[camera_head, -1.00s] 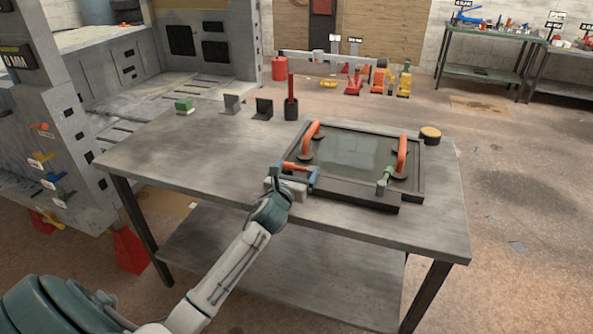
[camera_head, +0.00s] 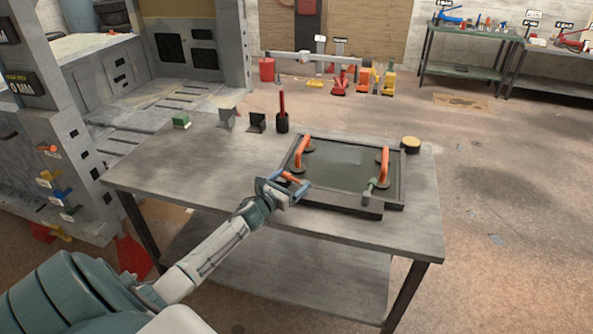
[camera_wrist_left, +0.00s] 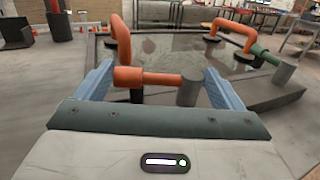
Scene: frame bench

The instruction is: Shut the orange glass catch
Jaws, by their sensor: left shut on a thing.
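The glass catch is an orange bar (camera_head: 291,177) at the front left corner of a dark-framed glass panel (camera_head: 345,160) on the bench. In the left wrist view the orange catch (camera_wrist_left: 150,79) lies across between my blue fingers, with a grey round post (camera_wrist_left: 190,88) at its right end. My left gripper (camera_head: 285,183) is shut on the orange catch; it also shows in the left wrist view (camera_wrist_left: 160,82). A green catch (camera_head: 370,187) stands at the panel's front right. My right gripper is not in view.
Two orange handles (camera_head: 303,150) (camera_head: 384,165) stand up from the glass. A green block (camera_head: 181,121), dark brackets, a red-handled tool (camera_head: 282,115) and a round yellow-topped pot (camera_head: 410,144) stand on the bench (camera_head: 165,170). The bench's left part is clear.

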